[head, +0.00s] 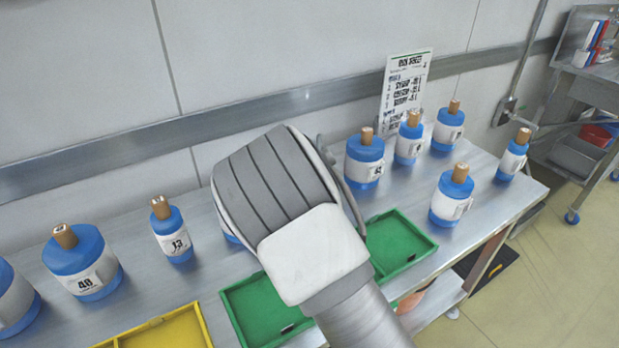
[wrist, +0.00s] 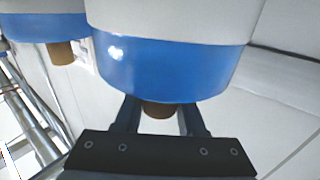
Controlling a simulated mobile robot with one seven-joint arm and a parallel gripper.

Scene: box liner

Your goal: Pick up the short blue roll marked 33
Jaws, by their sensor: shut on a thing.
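My gripper (wrist: 158,118) shows in the wrist view with its two dark fingers on either side of the brown core of a blue roll (wrist: 165,70) with a white band. It is shut on that core. The roll's number does not show, so I cannot read whether it is 33. In the head view my arm hides the gripper and most of what is under it. A small blue edge (head: 231,238) shows at the arm's left side; I cannot tell whether it is the held roll.
A second roll (wrist: 45,25) is close by at upper left in the wrist view. Green trays (head: 398,243) and a yellow tray (head: 160,333) lie in front. A sign (head: 403,92) stands behind.

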